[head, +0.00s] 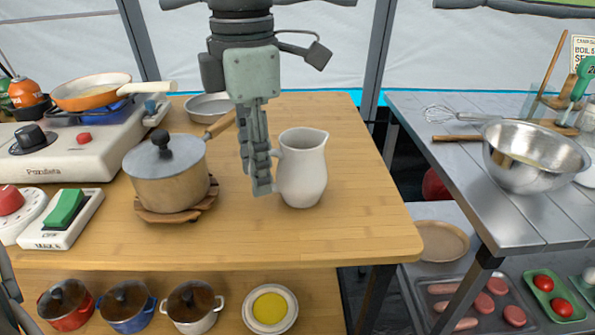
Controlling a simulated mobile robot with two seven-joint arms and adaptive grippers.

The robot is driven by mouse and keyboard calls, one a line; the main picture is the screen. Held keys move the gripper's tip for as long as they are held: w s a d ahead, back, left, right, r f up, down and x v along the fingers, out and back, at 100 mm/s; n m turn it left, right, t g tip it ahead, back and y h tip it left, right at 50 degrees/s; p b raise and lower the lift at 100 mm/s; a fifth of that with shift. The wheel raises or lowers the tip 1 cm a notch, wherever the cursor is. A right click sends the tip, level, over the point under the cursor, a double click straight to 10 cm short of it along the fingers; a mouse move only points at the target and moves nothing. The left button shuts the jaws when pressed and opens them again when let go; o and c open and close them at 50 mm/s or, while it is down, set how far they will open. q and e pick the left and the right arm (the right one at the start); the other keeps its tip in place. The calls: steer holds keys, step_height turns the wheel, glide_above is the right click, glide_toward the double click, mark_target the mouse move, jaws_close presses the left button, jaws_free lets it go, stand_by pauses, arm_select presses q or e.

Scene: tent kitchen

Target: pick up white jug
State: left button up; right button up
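The white jug (303,170) stands upright on the wooden table (345,232), right of its middle. My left gripper (258,180) comes down from the top of the head view with its fingers pointing down, right beside the jug's left side, at the handle. The fingers show edge-on and overlap, and they cover most of the handle. I cannot tell whether they are open or shut, or whether they touch the handle. My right gripper is not in view.
A lidded pot (165,178) on a wooden trivet stands just left of my gripper, its handle reaching behind the fingers. A stove (80,150) with an orange pan (92,92) is farther left. A metal bowl (530,158) sits on the grey table at right. The wood in front of the jug is clear.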

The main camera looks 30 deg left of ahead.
arm_select(q)
steer(key=shift+d+f, duration=0.1)
steer(key=shift+f, duration=1.25)
jaws_close()
steer(key=shift+w, duration=0.1)
